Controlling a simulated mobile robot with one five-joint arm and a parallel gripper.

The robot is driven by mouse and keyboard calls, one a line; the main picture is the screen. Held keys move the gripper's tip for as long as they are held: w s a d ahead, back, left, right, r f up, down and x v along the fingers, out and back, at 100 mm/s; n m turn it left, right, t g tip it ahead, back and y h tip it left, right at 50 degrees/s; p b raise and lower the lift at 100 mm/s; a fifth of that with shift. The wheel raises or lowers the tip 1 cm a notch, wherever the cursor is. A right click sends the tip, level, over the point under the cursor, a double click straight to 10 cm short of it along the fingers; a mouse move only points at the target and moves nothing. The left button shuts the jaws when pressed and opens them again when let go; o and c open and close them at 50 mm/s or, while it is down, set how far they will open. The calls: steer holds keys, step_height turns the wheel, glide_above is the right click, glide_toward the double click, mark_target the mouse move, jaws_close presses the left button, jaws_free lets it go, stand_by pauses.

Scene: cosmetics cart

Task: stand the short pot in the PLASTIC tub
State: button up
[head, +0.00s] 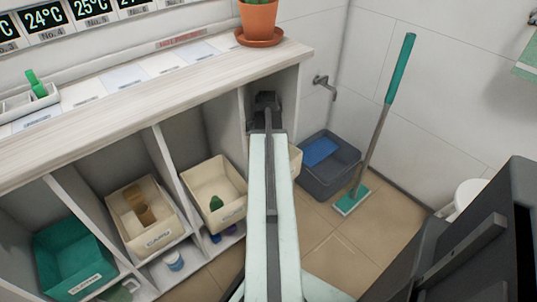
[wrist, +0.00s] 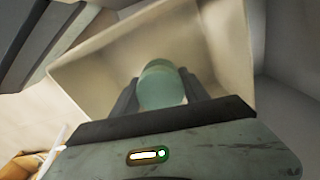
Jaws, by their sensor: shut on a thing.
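My gripper (wrist: 160,98) is shut on a pale green, rounded pot (wrist: 160,80), with one dark finger on each side. In the wrist view a cream tub (wrist: 95,75) lies behind the pot, its walls around it; I cannot tell whether the pot touches its floor. In the head view my arm reaches into the right-hand compartment, and the gripper end (head: 266,104) shows dark there; the pot is hidden. A cream tub (head: 296,160) there is mostly hidden behind my arm, and its label does not show. I cannot read which tub is marked PLASTIC.
A teal tub (head: 67,247), a cream tub with brown items (head: 118,202) and a cream tub with a green bottle (head: 193,181) stand in other compartments. A plant pot (head: 259,18) is on the counter. A grey bin (head: 327,183) and a mop (head: 374,145) stand at right.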

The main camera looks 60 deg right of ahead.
steer(key=shift+f, duration=0.3)
steer(key=o, duration=1.5)
steer(key=shift+c, duration=0.2)
steer(key=shift+r, duration=0.2)
step_height(320, 180, up, 9)
steer(key=p, duration=0.8)
steer(key=shift+f+p, duration=0.15)
steer(key=shift+p, duration=0.2)
steer(key=shift+f, duration=0.1)
